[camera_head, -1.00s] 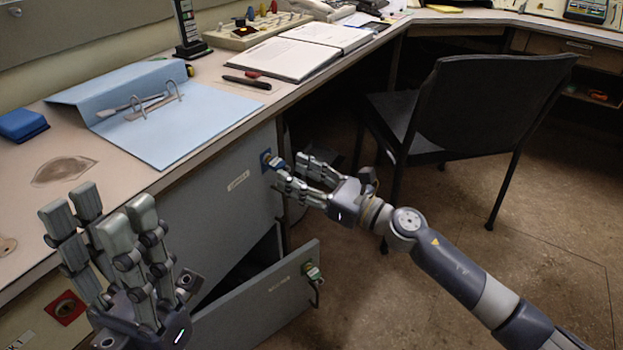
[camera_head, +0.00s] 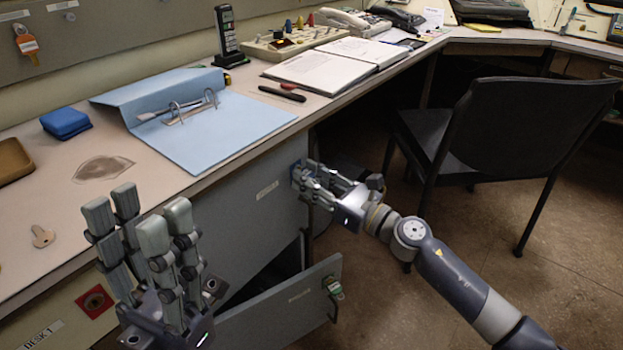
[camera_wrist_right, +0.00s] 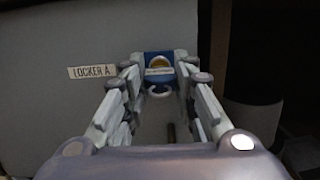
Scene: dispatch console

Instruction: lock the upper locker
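The upper locker (camera_head: 245,215) has a grey front with its door closed; its label reads "LOCKER A" in the right wrist view (camera_wrist_right: 92,71). A blue lock plate (camera_wrist_right: 154,57) with a brass lock sits on it. A pale ring, seemingly a key's, shows just below the lock (camera_wrist_right: 160,91). My right gripper (camera_head: 308,180) is at this lock, its fingers apart on either side of the plate and ring in the right wrist view (camera_wrist_right: 160,66). Whether they touch anything is unclear. My left gripper (camera_head: 140,212) is open, empty, fingers up, in front of the desk.
A black chair (camera_head: 520,125) stands right of my right arm. A loose key (camera_head: 42,236), a blue binder (camera_head: 220,130) and a blue box (camera_head: 66,122) lie on the desk.

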